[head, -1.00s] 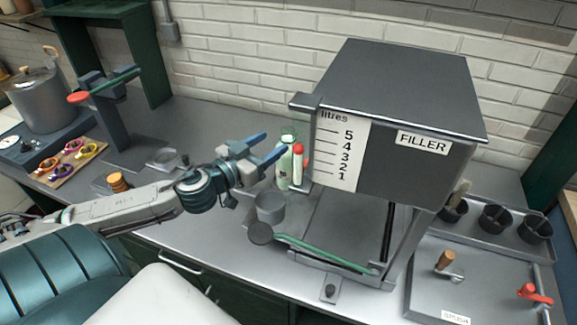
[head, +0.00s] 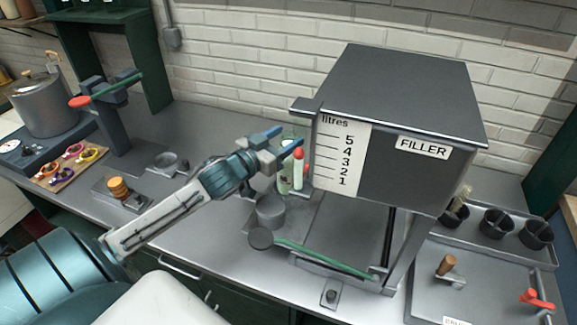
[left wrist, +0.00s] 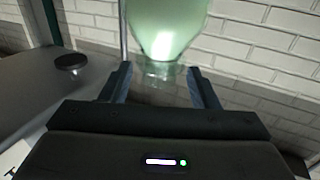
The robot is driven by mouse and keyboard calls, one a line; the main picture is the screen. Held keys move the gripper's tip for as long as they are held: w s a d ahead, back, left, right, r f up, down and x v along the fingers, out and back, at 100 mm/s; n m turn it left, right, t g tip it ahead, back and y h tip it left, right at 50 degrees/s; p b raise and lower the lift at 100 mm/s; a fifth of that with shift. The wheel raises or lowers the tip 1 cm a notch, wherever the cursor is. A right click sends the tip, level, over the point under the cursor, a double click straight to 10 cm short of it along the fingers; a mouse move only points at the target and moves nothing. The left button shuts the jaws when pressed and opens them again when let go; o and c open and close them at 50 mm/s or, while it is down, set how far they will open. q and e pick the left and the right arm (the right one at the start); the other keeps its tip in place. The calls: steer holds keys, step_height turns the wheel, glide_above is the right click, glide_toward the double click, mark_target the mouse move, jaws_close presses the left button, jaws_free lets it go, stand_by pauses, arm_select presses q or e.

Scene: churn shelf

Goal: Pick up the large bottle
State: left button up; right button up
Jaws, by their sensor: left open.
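The large bottle (head: 284,182) is pale green and see-through. It stands behind my left gripper, beside the filler's left side, and its upper part is partly hidden by the fingers. In the left wrist view the bottle (left wrist: 168,25) shows at the top, with its clear neck end between the two fingers, and gaps show on both sides. My left gripper (head: 284,143) is open, with its blue fingers at the bottle's upper part; the fingers also show in the left wrist view (left wrist: 160,84). My right gripper is in neither view.
A slim red-capped bottle (head: 298,172) stands right next to the large one. The grey filler (head: 400,165) stands close on the right. A grey cylinder (head: 271,209) and a green bar (head: 325,258) are in front.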

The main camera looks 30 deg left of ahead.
arm_select(q)
steer(key=shift+w+d, duration=0.2)
steer(key=shift+w, duration=0.7)
jaws_close()
stand_by(0.8)
steer(key=shift+r, duration=0.1)
